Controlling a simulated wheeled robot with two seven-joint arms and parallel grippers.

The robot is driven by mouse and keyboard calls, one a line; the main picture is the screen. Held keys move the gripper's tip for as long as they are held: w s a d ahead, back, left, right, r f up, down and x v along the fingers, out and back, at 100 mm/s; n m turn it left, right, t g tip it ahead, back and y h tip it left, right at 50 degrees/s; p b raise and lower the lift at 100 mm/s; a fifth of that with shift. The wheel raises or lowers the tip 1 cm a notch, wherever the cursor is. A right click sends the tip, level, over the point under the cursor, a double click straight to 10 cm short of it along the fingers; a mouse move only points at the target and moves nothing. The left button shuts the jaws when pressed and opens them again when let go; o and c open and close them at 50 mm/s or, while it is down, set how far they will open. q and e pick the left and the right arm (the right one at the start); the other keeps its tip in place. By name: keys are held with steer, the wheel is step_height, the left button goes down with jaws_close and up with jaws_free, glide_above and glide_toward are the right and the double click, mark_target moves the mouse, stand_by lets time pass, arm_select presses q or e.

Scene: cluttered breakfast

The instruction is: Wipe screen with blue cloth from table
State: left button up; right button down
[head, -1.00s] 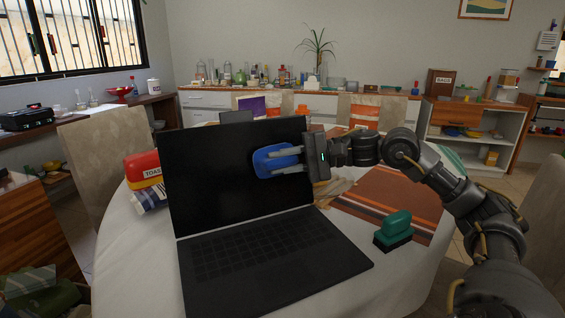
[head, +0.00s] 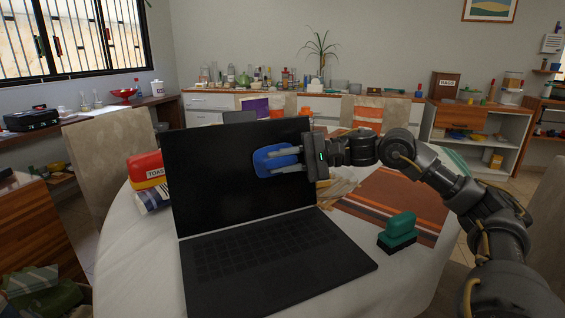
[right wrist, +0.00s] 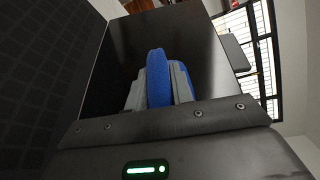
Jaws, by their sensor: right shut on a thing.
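The black laptop stands open on the round table, its dark screen (head: 215,185) upright and its keyboard (head: 265,250) toward me. My right gripper (head: 285,161) is shut on the blue cloth (head: 268,163) in front of the right part of the screen. In the right wrist view the blue cloth (right wrist: 158,78) sits between the grey fingers, with the screen (right wrist: 200,45) behind it. The cloth is at or very near the screen; I cannot tell if it touches. My left gripper is not in view.
A teal-handled brush-like object (head: 398,232) stands right of the laptop, beside a striped brown placemat (head: 385,200). A red and yellow bread bag (head: 147,170) lies left of the screen. The white tablecloth (head: 135,255) is bare at front left.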

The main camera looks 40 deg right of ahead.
mark_target(262, 165)
steer(key=shift+w+a+r+p, duration=0.15)
steer(key=shift+a+p, duration=0.2)
steer(key=shift+a, duration=0.4)
steer(key=shift+w+a+p, duration=0.15)
steer(key=shift+a+p, duration=0.05)
steer(key=shift+a, duration=0.4)
steer(key=shift+w+a+p, duration=0.15)
steer(key=shift+a, duration=0.45)
steer(key=shift+f, duration=0.2)
steer(key=shift+w, duration=0.1)
steer(key=shift+d, duration=0.1)
steer(key=shift+d+f+b, duration=0.15)
steer(key=shift+d+b, duration=0.4)
steer(key=shift+b, duration=0.1)
steer(key=shift+b+v, duration=0.6)
steer(key=shift+v, duration=0.55)
steer(key=shift+d, duration=0.45)
